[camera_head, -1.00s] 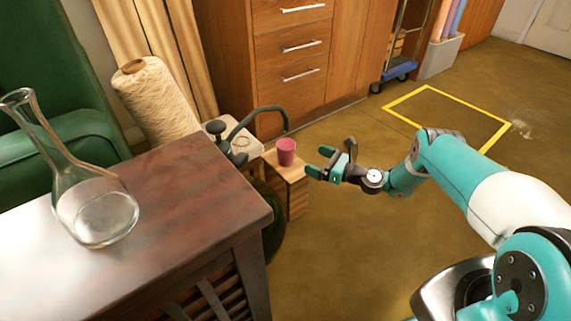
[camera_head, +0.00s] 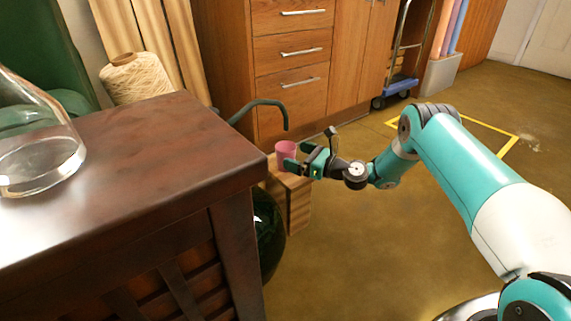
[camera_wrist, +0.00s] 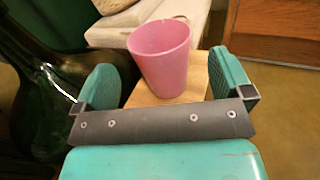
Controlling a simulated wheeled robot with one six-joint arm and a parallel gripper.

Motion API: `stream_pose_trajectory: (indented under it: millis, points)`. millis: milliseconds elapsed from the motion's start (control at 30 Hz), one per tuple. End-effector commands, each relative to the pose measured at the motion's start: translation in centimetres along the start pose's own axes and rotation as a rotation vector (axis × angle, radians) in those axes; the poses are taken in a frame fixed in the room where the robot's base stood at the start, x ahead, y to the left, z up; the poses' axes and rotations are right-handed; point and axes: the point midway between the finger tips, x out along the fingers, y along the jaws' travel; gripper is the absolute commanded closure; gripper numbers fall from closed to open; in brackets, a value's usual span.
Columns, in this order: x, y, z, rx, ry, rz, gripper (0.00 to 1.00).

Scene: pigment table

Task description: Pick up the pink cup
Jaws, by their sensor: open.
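The pink cup (camera_head: 286,154) stands upright on a small wooden block or stool (camera_head: 294,203) beside the dark table. In the wrist view the pink cup (camera_wrist: 164,60) sits near the top middle, on the light wooden top (camera_wrist: 184,92). My gripper (camera_head: 297,156) is open, with its fingers close to the right side of the cup. In the wrist view the fingers of my gripper (camera_wrist: 166,85) are spread wide, one on each side of the cup's line. I cannot tell how far the cup reaches between them.
A dark wooden table (camera_head: 150,150) with a glass flask (camera_head: 35,140) stands at the left, close to the cup. A dark curved hose (camera_head: 262,104) arches behind the cup. A dark green glass vessel (camera_head: 267,235) stands beside the block. Floor at the right is open.

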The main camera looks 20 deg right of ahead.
Motion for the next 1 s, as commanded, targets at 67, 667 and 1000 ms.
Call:
stream_pose_trajectory:
  millis: [67,667,1000]
  points:
    - [1.1,0.1,-0.7,-0.004,-0.001,0.003,0.02]
    - [4.6,-0.1,-0.2,0.0,0.0,0.0,0.14]
    - [4.5,-0.1,-0.2,0.0,0.0,0.0,0.61]
